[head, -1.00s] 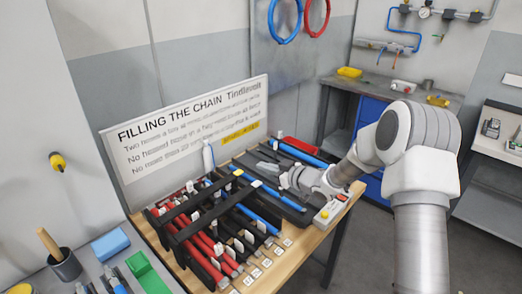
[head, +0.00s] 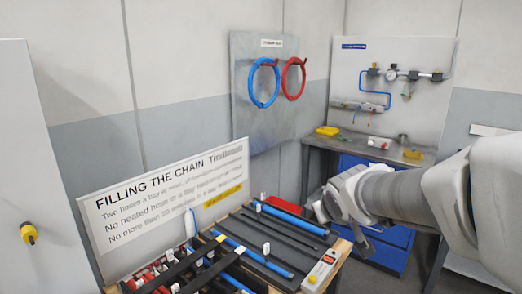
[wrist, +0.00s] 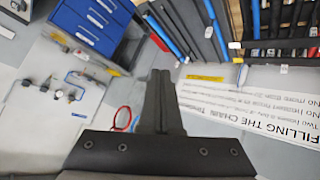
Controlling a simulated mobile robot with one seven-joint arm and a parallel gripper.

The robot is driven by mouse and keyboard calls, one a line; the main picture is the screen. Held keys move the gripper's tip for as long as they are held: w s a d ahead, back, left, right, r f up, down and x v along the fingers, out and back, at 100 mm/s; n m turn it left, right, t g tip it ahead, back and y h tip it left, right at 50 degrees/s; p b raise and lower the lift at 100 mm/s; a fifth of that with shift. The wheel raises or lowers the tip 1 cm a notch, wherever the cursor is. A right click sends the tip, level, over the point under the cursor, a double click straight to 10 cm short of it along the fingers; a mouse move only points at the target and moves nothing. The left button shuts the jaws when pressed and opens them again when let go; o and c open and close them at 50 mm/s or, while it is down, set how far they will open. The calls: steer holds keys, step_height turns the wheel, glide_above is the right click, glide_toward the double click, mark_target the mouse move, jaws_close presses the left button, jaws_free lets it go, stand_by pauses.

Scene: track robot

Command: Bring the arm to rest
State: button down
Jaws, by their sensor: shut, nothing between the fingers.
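My gripper (wrist: 160,80) shows in the wrist view with its two fingers together and nothing between them. In the head view my arm reaches in from the right, and its wrist end is near the right end of the wooden table, above or in front of a blue cabinet (head: 385,240). The fingers are hard to make out in the head view. The gripper appears apart from the hoses and the rack.
A dark rack (head: 165,272) with red and blue hoses and a tray of blue hoses (head: 270,243) lie on the table before a sign (head: 165,195). A control box (head: 320,270) sits at its right edge. A grey workbench (head: 345,148) stands behind.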

steer(key=s+f+m+g+y, duration=0.1)
steer(key=s+m+g, duration=0.2)
steer(key=s, duration=2)
steer(key=shift+s+a+f+g, duration=0.25)
steer(key=shift+f+g, duration=0.1)
steer(key=shift+g, duration=0.25)
